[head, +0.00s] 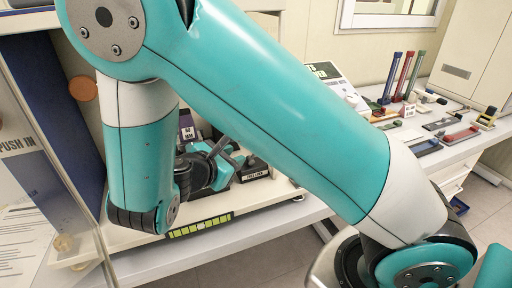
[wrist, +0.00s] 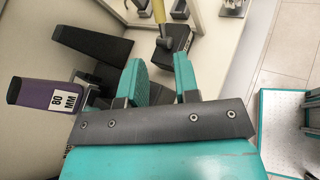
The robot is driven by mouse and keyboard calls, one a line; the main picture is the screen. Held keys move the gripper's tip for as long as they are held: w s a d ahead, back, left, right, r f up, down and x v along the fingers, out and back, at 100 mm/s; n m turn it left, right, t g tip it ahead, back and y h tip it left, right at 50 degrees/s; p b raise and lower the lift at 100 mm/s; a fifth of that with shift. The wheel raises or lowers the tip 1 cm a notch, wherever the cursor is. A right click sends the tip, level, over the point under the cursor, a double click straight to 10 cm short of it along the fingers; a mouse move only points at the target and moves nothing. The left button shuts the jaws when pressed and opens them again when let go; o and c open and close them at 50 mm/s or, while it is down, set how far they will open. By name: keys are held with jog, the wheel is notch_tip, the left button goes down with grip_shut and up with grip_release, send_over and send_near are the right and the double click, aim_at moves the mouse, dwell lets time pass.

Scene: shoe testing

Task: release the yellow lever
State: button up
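The yellow lever (wrist: 158,11) shows at the top of the wrist view, cut off by the frame edge. Its lower end joins a grey rounded piece (wrist: 166,42) beside a black block. I cannot make out the lever in the head view, where my arm covers much of the bench. My gripper (wrist: 161,68) has its two teal fingers spread, with nothing held between them. The lever lies beyond the fingertips, apart from them as far as I can see. In the head view my gripper (head: 225,155) is low over the bench, partly hidden.
A purple block marked 80 MM (wrist: 43,92) and a dark wedge (wrist: 95,57) lie left of my fingers. A black labelled block (head: 254,170) stands close right of my gripper. A yellow-green strip (head: 200,226) runs along the bench front. Coloured parts stand on the right-hand table (head: 470,152).

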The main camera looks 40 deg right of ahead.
jog(key=p+x, duration=0.2)
jog(key=x, duration=0.9)
jog(key=shift+d+f, duration=0.15)
jog(key=shift+d, duration=0.15)
grip_shut()
